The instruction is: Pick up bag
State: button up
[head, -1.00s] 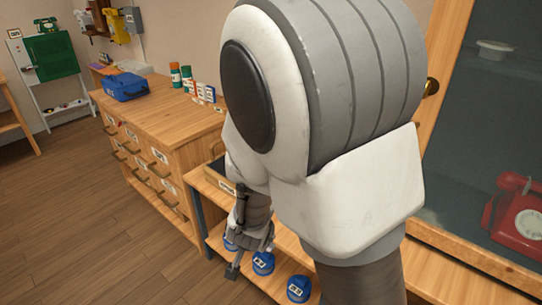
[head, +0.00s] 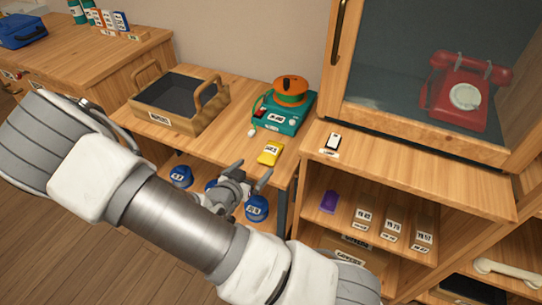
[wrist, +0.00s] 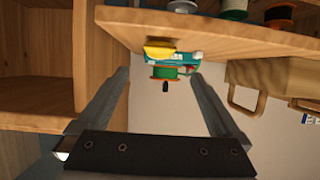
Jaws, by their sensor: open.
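A blue bag-like case (head: 22,31) sits on the wooden drawer bench at the upper left of the head view, cut by the frame edge. No other thing in view looks like a bag. My gripper (head: 250,175) is far from it, at the front edge of the middle wooden table. The gripper is open and empty. In the wrist view its two fingers (wrist: 160,76) stand wide apart, with nothing between them held.
A glass-fronted cabinet with a red phone (head: 466,91) is at right.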

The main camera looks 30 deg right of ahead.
aim_at(267, 156)
jog(key=b+x, duration=0.1)
jog(key=x, duration=0.5)
jog(key=shift+w+d+f+b, duration=0.2)
jog(key=shift+d+f+b, duration=0.05)
jog(key=shift+b, duration=0.1)
jog(key=b+x, duration=0.2)
jog(key=x, duration=0.2)
jog(key=shift+d+f, duration=0.1)
jog(key=shift+d, duration=0.05)
jog(key=shift+w+d+f, duration=0.1)
jog(key=shift+w+d, duration=0.25)
jog(key=shift+d, duration=0.05)
jog(key=c, duration=1.4)
